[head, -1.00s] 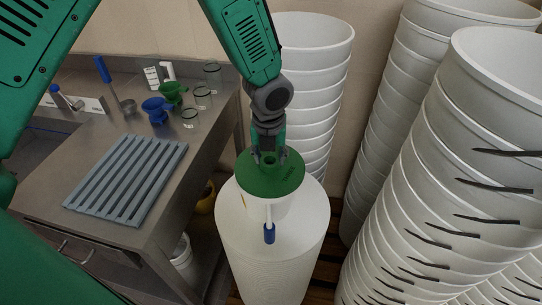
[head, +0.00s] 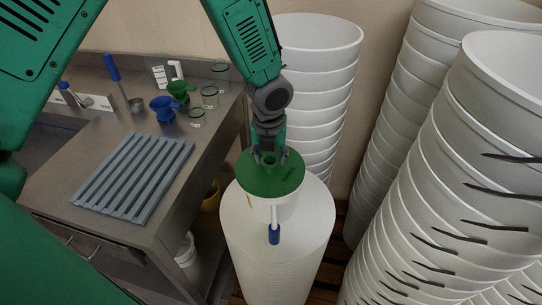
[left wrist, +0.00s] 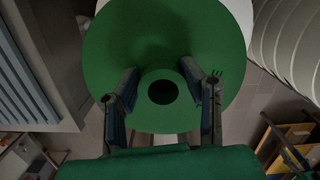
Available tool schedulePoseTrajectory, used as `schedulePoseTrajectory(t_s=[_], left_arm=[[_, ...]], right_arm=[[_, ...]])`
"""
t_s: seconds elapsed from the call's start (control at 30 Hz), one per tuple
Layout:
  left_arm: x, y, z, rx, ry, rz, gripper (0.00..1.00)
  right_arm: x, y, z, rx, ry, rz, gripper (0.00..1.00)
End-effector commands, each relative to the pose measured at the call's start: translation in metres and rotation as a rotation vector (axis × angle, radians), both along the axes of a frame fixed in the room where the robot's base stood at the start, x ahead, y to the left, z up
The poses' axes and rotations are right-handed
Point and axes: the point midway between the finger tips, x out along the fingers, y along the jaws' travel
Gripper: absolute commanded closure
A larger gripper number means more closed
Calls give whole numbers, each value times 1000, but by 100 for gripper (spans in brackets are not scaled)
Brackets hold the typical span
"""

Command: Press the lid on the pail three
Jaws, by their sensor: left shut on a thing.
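In the left wrist view the lid (left wrist: 165,35) fills the top, with fingers either side of the knob (left wrist: 163,92). My right gripper is out of view.
Tall stacks of white tubs stand behind (head: 318,75) and to the right (head: 450,160). On the left, a steel bench (head: 75,165) carries a grey slatted rack (head: 133,178), blue and green funnels (head: 165,110) and glass beakers. A yellow container (head: 211,197) is below.

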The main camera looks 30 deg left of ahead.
Motion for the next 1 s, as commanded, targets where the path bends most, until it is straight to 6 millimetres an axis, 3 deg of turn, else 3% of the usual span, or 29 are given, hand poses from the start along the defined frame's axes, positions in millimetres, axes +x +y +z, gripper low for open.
schedulePoseTrajectory(t_s=[1.0], left_arm=[[1, -7, -3, 0, 0, 1, 92]], right_arm=[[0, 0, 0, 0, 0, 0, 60]])
